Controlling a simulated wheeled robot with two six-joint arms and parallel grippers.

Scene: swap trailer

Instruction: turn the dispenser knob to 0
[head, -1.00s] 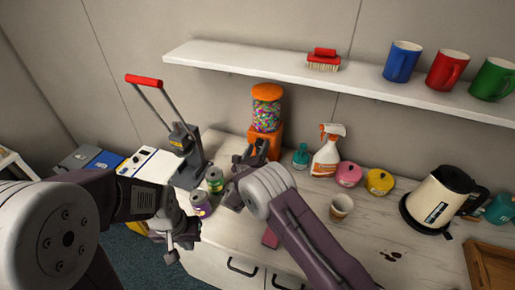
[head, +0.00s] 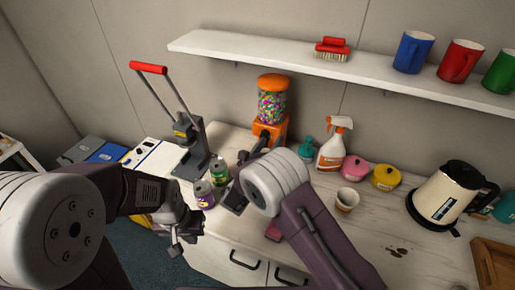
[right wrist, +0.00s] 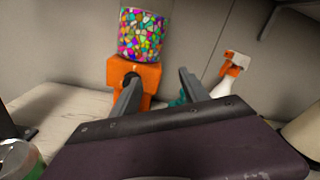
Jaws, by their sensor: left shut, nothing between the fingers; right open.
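The candy dispenser (head: 271,104) stands upright at the back of the counter, with an orange lid, a clear jar of colored candies and an orange base. In the right wrist view its orange base (right wrist: 151,78) is straight ahead. My right gripper (head: 256,150) is open and empty in front of the base. In the right wrist view, the left finger of this gripper (right wrist: 158,76) overlaps the base front. My left gripper (head: 176,246) is shut and empty, low by the counter's front edge.
Two cans (head: 203,194) stand left of my right gripper, beside a red-handled lever press (head: 195,150). A spray bottle (head: 332,148), pink and yellow pots and a paper cup (head: 346,201) stand to the right. A shelf (head: 260,56) runs above.

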